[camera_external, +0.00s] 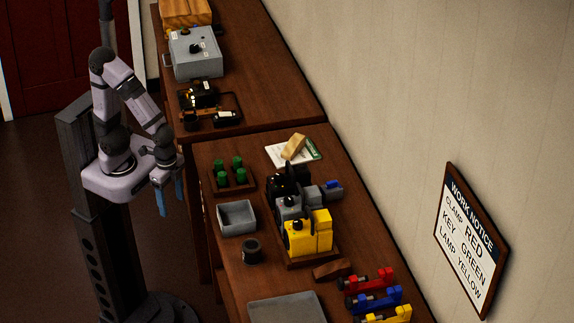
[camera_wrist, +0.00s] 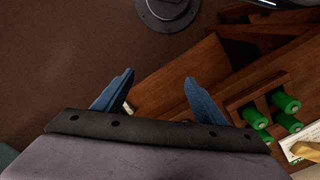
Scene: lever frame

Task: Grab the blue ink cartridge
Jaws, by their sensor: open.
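My gripper (camera_external: 170,196) hangs at the left in the external view, beside the table's left edge and above the floor. Its two blue fingers are apart and empty; they also show in the wrist view (camera_wrist: 159,82). No item is clearly recognisable as a blue ink cartridge. A small blue piece (camera_external: 334,184) shows on a grey part behind the black, grey and yellow machine (camera_external: 290,208). A blue clamp-like item (camera_external: 378,300) lies between a red one (camera_external: 368,281) and a yellow one (camera_external: 388,316) at the lower right. My gripper is far from both blue things.
A rack of green cylinders (camera_external: 232,184), a grey tray (camera_external: 237,217) and a dark round cup (camera_external: 251,250) stand on the near table's left side. A wooden block (camera_external: 294,147) lies on a paper. A large grey tray (camera_external: 287,310) is at the front. A grey box (camera_external: 196,54) stands farther back.

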